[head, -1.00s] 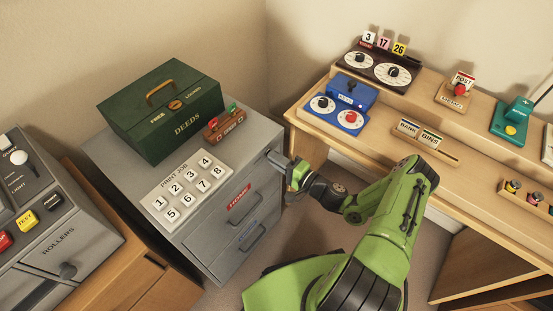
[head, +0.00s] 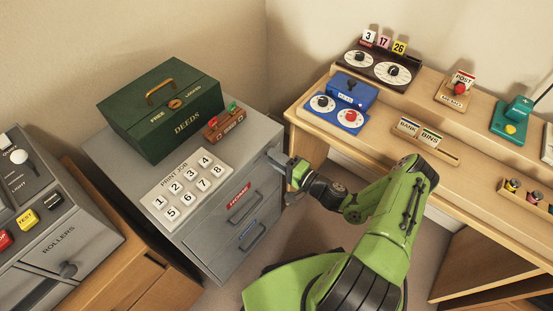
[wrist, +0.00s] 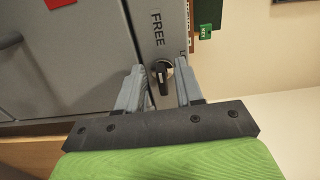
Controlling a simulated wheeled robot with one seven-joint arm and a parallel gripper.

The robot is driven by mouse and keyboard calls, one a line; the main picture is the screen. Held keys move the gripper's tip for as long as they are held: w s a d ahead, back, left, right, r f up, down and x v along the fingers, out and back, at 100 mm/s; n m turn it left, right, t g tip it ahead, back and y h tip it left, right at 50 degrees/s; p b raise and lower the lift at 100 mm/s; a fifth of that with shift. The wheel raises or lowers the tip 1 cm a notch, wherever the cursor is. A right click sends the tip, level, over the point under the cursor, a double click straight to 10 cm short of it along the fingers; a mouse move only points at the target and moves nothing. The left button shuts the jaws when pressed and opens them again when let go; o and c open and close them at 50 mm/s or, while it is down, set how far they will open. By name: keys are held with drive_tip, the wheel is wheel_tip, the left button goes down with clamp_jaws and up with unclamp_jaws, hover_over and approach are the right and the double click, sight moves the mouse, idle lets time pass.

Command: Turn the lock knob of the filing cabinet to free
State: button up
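The grey filing cabinet (head: 205,262) stands left of centre in the head view, with drawers labelled HOME and another blue label. In the wrist view its lock knob (wrist: 162,76) is a dark handle on a round light base, beside the word FREE on the cabinet front (wrist: 75,60). A second word at the knob's right is mostly cut off by a finger. My gripper (wrist: 158,88) is open, with one finger on each side of the knob. Whether a finger touches the knob I cannot tell. In the head view my gripper (head: 288,170) is at the cabinet's upper right front edge, hiding the knob.
A green DEEDS box (head: 165,110), a brown stamp-like holder (head: 225,125) and a PRINT JOB keypad (head: 188,188) sit on the cabinet top. A wooden desk (head: 400,150) with dials and holders stands close to the right of my gripper. Floor shows between them.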

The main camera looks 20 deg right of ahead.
drive_tip(key=p+v, duration=0.2)
drive_tip(key=v, duration=1.3)
drive_tip(key=shift+s+d+p, duration=0.2)
drive_tip(key=shift+s+p, duration=0.1)
drive_tip(key=shift+s, duration=0.05)
drive_tip(key=s+a+r+n+g+h+p, duration=0.1)
drive_tip(key=a+r+n+g+h+p, duration=0.2)
drive_tip(key=r+n+g, duration=0.65)
drive_tip(key=s+a+r+n+g+h+p, duration=0.1)
drive_tip(key=a+r+n+g+h+p, duration=0.2)
drive_tip(key=r, duration=1.1)
drive_tip(key=s+a+r+m+t+h+p, duration=0.1)
drive_tip(key=s+r+h+p, duration=0.1)
drive_tip(key=s+r, duration=0.4)
drive_tip(key=s+a+r+m+t+h+p, duration=0.1)
drive_tip(key=s+r, duration=0.5)
drive_tip(key=r, duration=0.6)
drive_tip(key=shift+s+a+r+t+h+p, duration=0.3)
drive_tip(key=shift+a+t+h+p, duration=0.1)
drive_tip(key=shift+t+h+p, duration=0.35)
